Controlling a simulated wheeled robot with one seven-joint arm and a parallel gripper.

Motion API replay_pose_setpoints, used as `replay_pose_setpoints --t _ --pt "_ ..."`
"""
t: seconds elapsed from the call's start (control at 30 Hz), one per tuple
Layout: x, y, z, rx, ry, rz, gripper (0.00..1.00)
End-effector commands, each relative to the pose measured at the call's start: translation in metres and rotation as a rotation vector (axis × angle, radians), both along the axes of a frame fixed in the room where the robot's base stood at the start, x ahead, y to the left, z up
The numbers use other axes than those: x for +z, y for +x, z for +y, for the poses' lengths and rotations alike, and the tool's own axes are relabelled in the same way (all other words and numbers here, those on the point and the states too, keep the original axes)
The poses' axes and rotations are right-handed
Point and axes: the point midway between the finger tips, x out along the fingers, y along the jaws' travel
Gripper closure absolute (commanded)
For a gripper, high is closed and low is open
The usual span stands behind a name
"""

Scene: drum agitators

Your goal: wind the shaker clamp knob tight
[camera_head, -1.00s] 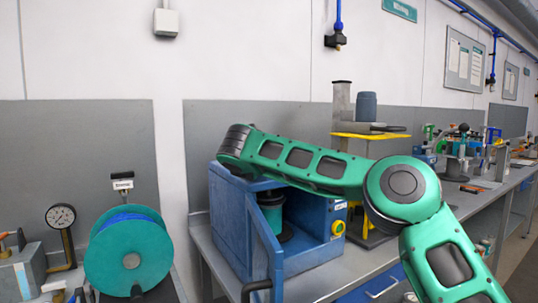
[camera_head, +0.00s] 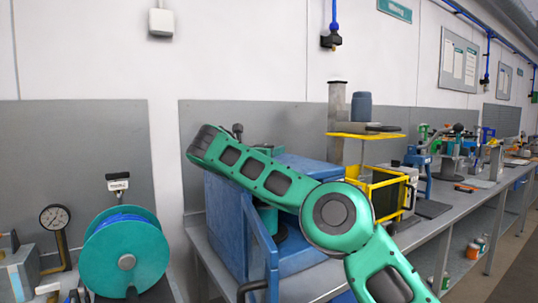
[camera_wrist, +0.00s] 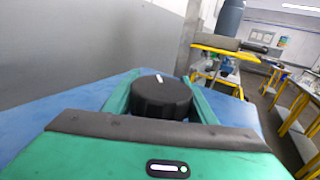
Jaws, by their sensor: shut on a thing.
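The shaker is a blue box-shaped machine (camera_head: 310,258) on the bench in the head view, with an open door frame at its front. Its blue top also shows in the wrist view (camera_wrist: 72,112). The clamp knob (camera_wrist: 160,98) is black and ribbed, with a white mark on its top pointing away and slightly right. My gripper (camera_wrist: 163,82) has its green fingers on either side of the knob and is shut on it. My arm crosses in front of the shaker in the head view and covers part of it; the gripper's grip is not clear there.
A green reel (camera_head: 126,258) and a dial gauge (camera_head: 54,217) stand to the left. A yellow-framed machine (camera_head: 390,195) stands right of the shaker. A post with a grey-blue canister (camera_head: 361,105) rises behind. The grey wall panel is close behind the shaker.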

Motion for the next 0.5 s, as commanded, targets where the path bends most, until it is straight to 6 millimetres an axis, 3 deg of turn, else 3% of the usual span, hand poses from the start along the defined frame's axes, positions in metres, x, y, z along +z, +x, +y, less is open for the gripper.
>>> replay_pose_setpoints --t 0.23,0.27,0.33,0.5 --pt "0.0034 -0.0002 0.0017 0.005 0.003 -0.008 0.71" --pt "0.0034 -0.0002 0.0017 0.005 0.003 -0.008 0.47" --pt "0.0029 -0.0002 0.0015 0.005 0.002 -0.007 0.3" --pt "0.0016 0.0 0.0009 0.003 0.001 -0.004 0.3"
